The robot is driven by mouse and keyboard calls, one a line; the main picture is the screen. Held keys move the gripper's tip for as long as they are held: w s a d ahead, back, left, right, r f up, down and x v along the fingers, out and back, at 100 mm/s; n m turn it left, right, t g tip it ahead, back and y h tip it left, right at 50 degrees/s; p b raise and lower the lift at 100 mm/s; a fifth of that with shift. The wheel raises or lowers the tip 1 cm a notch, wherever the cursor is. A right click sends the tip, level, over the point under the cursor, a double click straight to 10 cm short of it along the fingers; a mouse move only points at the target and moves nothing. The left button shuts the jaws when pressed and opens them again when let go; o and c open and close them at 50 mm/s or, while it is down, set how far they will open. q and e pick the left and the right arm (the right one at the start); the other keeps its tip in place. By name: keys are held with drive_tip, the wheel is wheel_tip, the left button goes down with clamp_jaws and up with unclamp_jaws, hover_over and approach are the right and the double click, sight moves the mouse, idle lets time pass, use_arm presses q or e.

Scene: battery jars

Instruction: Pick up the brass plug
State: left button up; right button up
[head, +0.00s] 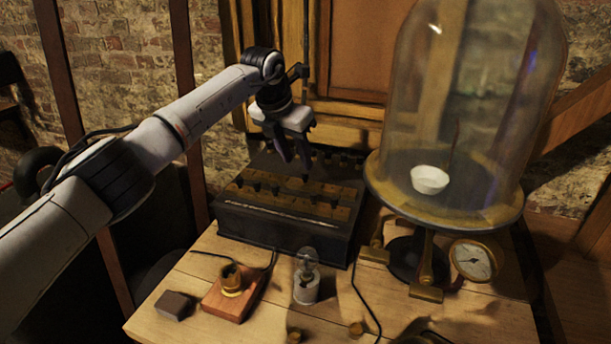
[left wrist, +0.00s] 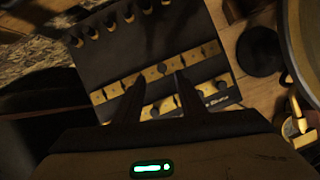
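A dark box (head: 283,233) with rows of brass bars and dark-topped plugs on its lid stands at the back of the table. A row of plugs (head: 345,161) stands along its far edge; these plugs (left wrist: 110,23) also line the box's upper edge in the left wrist view. I cannot tell which is the brass plug meant. My left gripper (head: 294,165) points down over the box, fingers apart. In the left wrist view its fingertips (left wrist: 157,78) straddle part of a brass bar (left wrist: 163,69), and I see nothing held. My right gripper is not in view.
A glass bell jar (head: 470,110) on a brass-rimmed stand is right of the box. A gauge (head: 474,260) sits at right.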

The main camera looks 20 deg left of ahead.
sight(303, 174)
use_arm(q)
drive_tip(key=x, duration=0.2)
drive_tip(key=p+x, duration=0.1)
drive_tip(key=x, duration=0.1)
drive_tip(key=shift+w+d+r, duration=0.1)
drive_tip(key=shift+w+d, duration=0.1)
drive_tip(key=shift+d, duration=0.15)
drive_tip(key=shift+w+f, duration=0.15)
drive_tip(key=shift+f, duration=0.35)
drive_tip(key=shift+c, duration=0.5)
clamp_jaws()
